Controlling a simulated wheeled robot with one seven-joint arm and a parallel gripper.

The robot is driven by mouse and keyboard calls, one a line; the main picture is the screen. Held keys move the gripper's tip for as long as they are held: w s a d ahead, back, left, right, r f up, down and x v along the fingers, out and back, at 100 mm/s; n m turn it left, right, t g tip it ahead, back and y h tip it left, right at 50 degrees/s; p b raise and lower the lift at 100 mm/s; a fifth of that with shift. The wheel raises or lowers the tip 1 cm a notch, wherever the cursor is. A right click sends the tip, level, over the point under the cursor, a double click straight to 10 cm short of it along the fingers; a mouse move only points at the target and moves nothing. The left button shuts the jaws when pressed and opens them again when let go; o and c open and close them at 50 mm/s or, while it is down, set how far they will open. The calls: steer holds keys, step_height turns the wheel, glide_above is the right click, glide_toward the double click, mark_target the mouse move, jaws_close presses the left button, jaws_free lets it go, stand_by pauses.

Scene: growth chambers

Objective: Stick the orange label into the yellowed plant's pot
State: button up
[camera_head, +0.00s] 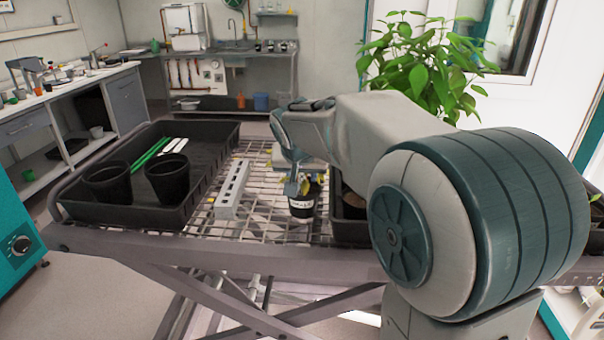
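My gripper (300,188) points down at a small dark pot with a white band (302,210) on the wire-mesh bench top. The fingers are small and partly hidden by the wrist, so I cannot tell whether they are open or shut, or hold anything. A bit of yellow leaf (320,180) shows at the right of the gripper, by the pot's rim. I cannot tell whether the gripper touches the pot or plant. I cannot make out an orange label.
A black tray (222,137) at left holds two empty black pots (108,183), a green stick (150,153) and white sticks (174,145). A grey slotted rack (232,188) stands between it and the pot. Another dark tray (350,232) at right is mostly behind my arm.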

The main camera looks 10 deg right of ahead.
steer(key=shift+o, duration=0.4)
steer(key=shift+r, duration=0.1)
steer(key=p+v, duration=0.3)
steer(key=v, duration=1.8)
steer(key=shift+s+r, duration=0.2)
steer(key=shift+r, duration=0.1)
steer(key=shift+f, duration=0.15)
steer(key=s+d+f+n+g+y, duration=0.1)
steer(key=s+d+f+g, duration=0.1)
steer(key=s+f, duration=0.6)
steer(key=s+d+f+n+g+y, duration=0.1)
steer(key=s+f, duration=0.7)
steer(key=f, duration=0.8)
steer(key=shift+d+n+g, duration=0.4)
steer(key=shift+n+g, duration=0.1)
steer(key=shift+n, duration=0.2)
steer(key=shift+c, duration=0.9)
steer(key=shift+s, duration=0.1)
steer(key=shift+c, duration=0.2)
